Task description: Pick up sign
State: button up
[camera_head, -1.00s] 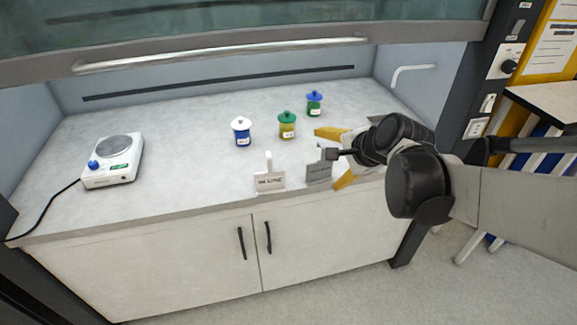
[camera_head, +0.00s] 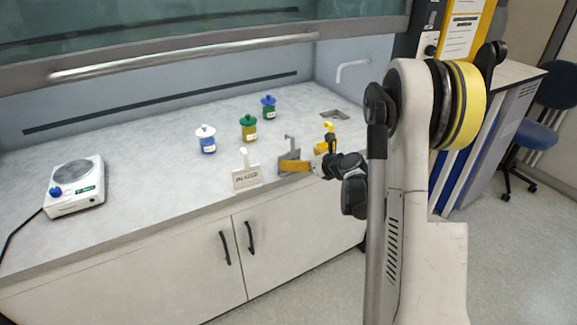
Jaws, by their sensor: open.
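A white sign (camera_head: 246,176) with dark lettering and an upright tab stands near the front edge of the worktop. A grey sign (camera_head: 290,156) of similar shape stands to its right. My gripper (camera_head: 308,147) is open at the right of the grey sign. One yellow finger overlaps the lower part of the grey sign, and the other yellow finger shows farther back to the right. I cannot tell whether the near finger touches the sign. Both signs stand on the worktop.
Three small jars stand behind the signs: blue with a white lid (camera_head: 206,140), yellow-green with a green lid (camera_head: 249,128) and green with a blue lid (camera_head: 269,107). A white hotplate (camera_head: 75,188) sits at the left. The raised sash (camera_head: 190,58) hangs above the worktop (camera_head: 150,180).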

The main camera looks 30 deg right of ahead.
aim_at(290, 156)
jog(key=b+x, duration=0.1)
jog(key=x, duration=0.2)
jog(key=b+x, duration=0.1)
jog(key=x, duration=0.2)
jog(key=shift+a+f+b, duration=0.2)
jog(key=shift+f+b, duration=0.1)
jog(key=shift+b, duration=0.05)
jog(key=shift+r, duration=0.1)
jog(key=c, duration=1.2)
jog(key=shift+o, duration=0.2)
notch_tip(290, 156, up, 4)
jog(key=p, duration=0.2)
jog(key=shift+r+p, duration=0.15)
jog(key=shift+p, duration=0.15)
jog(key=s+d+r+p, duration=0.4)
jog(key=s+d+r, duration=0.1)
jog(key=d, duration=0.5)
jog(key=shift+s+d+r, duration=0.15)
jog(key=shift+d+r, duration=0.05)
jog(key=shift+r, duration=0.65)
jog(key=shift+r, duration=0.1)
